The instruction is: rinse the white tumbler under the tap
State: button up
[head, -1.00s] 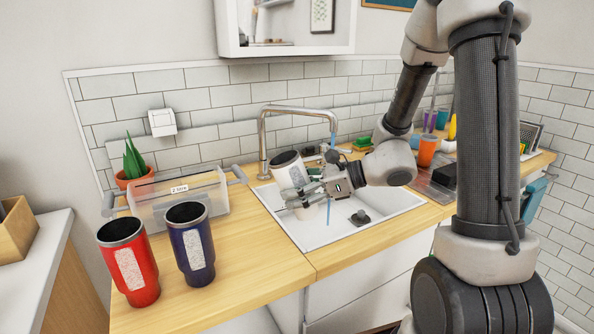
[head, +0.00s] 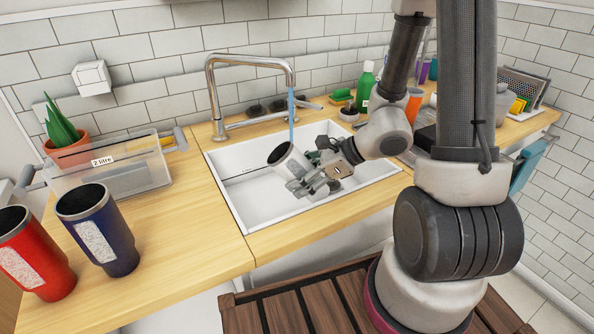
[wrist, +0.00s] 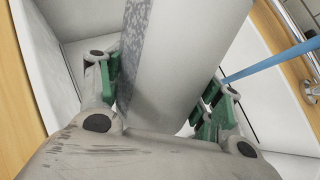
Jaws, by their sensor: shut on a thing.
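The white tumbler (head: 289,162) is tilted over the sink, its dark mouth towards the upper left. My gripper (head: 311,177) is shut on its side; in the wrist view, green-padded fingers flank the tumbler (wrist: 190,55). The tap (head: 250,61) arches over the sink and a blue stream of water (head: 291,108) runs from its spout. In the head view the stream ends at the tumbler's upper edge; I cannot tell whether it enters or passes behind. In the wrist view the stream (wrist: 270,62) runs in from the right towards the tumbler.
The white sink (head: 238,203) lies beneath, set in a wooden counter (head: 190,245). A blue tumbler (head: 98,230) and red tumbler (head: 35,255) stand at left, before a clear bin (head: 120,178). A green bottle (head: 366,85) stands behind the sink.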

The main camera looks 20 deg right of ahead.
jog(key=shift+h, duration=0.3)
jog(key=shift+w, duration=0.1)
jog(key=w+d, duration=0.5)
jog(key=w, duration=0.8)
dwell(0.5)
jog(key=shift+a, duration=0.15)
dwell(1.1)
jog(key=shift+s+a, duration=0.2)
jog(key=shift+a, duration=0.3)
jog(key=shift+s+a, duration=0.15)
jog(key=shift+a, duration=0.35)
dwell(0.5)
jog(key=s+a, duration=0.2)
jog(key=s, duration=0.5)
jog(key=shift+s+a, duration=0.25)
jog(key=shift+a, duration=0.15)
